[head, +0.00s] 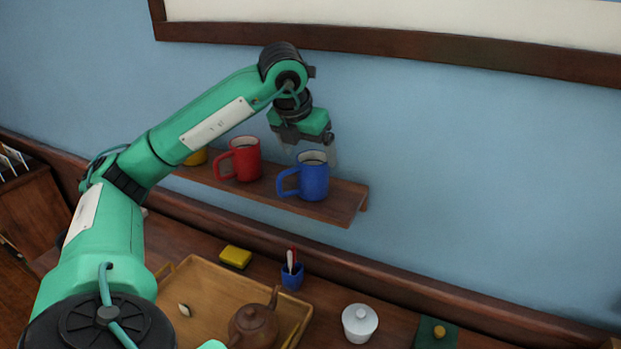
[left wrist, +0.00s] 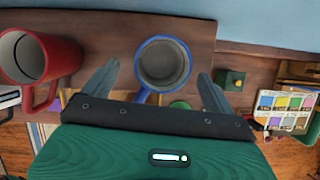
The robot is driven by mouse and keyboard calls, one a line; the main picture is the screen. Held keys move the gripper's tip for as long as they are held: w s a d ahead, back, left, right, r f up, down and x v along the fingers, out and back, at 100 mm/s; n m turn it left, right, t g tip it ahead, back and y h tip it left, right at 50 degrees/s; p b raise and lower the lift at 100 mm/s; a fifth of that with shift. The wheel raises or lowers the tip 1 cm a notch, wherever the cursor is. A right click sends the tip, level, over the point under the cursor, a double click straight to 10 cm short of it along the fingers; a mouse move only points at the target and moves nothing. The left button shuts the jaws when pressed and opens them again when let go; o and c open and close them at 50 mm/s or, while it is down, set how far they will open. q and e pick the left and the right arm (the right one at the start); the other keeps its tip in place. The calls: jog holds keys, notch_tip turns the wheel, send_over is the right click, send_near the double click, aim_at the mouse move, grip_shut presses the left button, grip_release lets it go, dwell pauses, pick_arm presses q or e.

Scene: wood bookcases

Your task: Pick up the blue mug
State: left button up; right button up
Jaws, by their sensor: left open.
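The blue mug (head: 314,178) stands upright near the right end of a small wooden wall shelf (head: 345,199), its handle toward the left in the head view. My left gripper (head: 310,154) is above and just behind it in that view, fingers pointing down. In the left wrist view, the mug (left wrist: 163,65) shows from above, with its rim between and a little beyond the two open fingertips of the gripper (left wrist: 158,75). The gripper is open and holds nothing. Whether a finger touches the mug cannot be told. My right gripper is not in view.
A red mug (head: 246,160) stands left of the blue one, also seen in the left wrist view (left wrist: 34,60). A yellow mug (head: 196,157) is partly hidden by my arm.

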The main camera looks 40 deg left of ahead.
aim_at(313, 164)
pick_arm(q)
jog(key=shift+w+f, duration=0.15)
jog(key=shift+f, duration=0.2)
jog(key=p+x, duration=0.1)
jog(key=x, duration=0.2)
jog(key=shift+w+d+f+p, duration=0.1)
jog(key=shift+f+p, duration=0.1)
jog(key=shift+p, duration=0.2)
jog(key=shift+w+f, duration=0.15)
jog(key=shift+f, duration=0.2)
jog(key=c, duration=1.2)
jog(key=shift+c, duration=0.2)
jog(key=shift+r, duration=0.1)
